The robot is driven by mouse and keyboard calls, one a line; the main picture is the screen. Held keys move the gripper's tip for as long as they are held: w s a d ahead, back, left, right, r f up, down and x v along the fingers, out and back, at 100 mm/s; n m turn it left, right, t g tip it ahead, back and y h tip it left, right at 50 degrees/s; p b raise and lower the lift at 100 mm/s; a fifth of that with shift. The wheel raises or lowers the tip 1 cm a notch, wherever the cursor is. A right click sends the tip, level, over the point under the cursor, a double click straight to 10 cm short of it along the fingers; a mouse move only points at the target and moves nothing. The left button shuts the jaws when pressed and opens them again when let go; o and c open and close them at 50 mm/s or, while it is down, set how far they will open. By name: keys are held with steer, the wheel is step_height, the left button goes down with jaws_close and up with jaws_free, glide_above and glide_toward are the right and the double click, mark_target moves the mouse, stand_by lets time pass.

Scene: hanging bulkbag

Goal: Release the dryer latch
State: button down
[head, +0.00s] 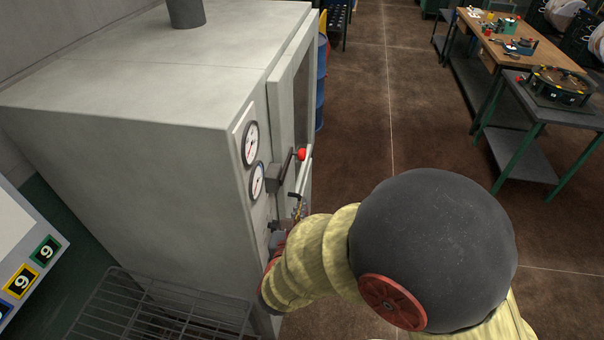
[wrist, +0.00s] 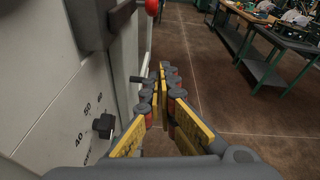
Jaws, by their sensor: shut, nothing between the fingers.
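The dryer (head: 150,90) is a large grey cabinet at the left of the head view, with its door (head: 290,85) on the right-hand face. The latch lever ends in a red ball (head: 301,154) and comes out of a dark block (head: 275,178) beside the door edge. In the wrist view the block (wrist: 92,22) is at upper left and the red ball (wrist: 152,6) is cut by the top edge. My gripper (wrist: 162,72) is shut and empty, its fingertips in front of the door and below the lever. My gripper (head: 299,208) is partly hidden by my arm in the head view.
Two round gauges (head: 250,142) sit above a dial knob (wrist: 103,126) with numbers. A wire rack (head: 160,305) is at lower left. Benches (head: 530,45) with tools stand at the far right. The brown floor between is clear.

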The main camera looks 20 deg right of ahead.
steer(key=shift+w+a+r+n, duration=0.2)
steer(key=shift+w+r+n, duration=0.1)
steer(key=shift+n, duration=0.2)
steer(key=w+d+r+b, duration=0.1)
steer(key=w+d, duration=0.3)
steer(key=w, duration=0.6)
steer(key=shift+w+d+r+b, duration=0.15)
steer(key=shift+w+d+b, duration=0.15)
steer(key=shift+b, duration=0.15)
